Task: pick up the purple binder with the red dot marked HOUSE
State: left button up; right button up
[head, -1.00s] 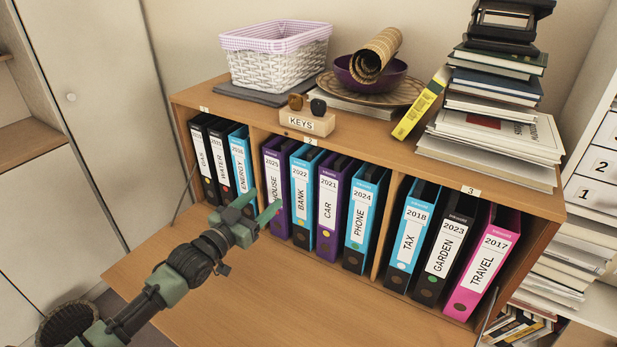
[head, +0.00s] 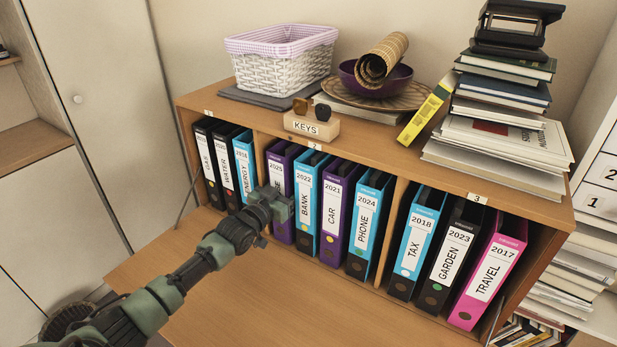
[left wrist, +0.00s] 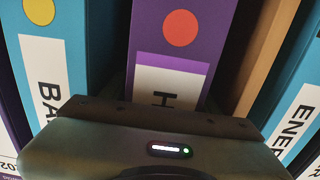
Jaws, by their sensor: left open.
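The purple HOUSE binder (head: 283,232) stands upright in the middle compartment of the cabinet, at its left end. Its white label reads 2025 at the top, and my gripper hides part of the lettering in the head view. In the left wrist view the same purple spine (left wrist: 172,78) shows a red dot (left wrist: 181,28) and the start of its label. My left gripper (head: 284,206) is open, in front of this spine, with nothing held. Whether its fingers touch the binder cannot be told. My right gripper is not in view.
The blue BANK binder (head: 307,205) stands beside HOUSE; the divider and blue ENERGY binder (head: 244,165) are on the other side. A purple CAR binder (head: 334,213) stands further right. The lowered wooden flap (head: 300,310) is bare. A KEYS block (head: 312,126) sits on top.

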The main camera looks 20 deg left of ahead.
pick_arm(q)
jog(key=shift+w, duration=0.3)
jog(key=shift+s, duration=0.1)
grip_shut()
jog(key=shift+r, duration=0.25)
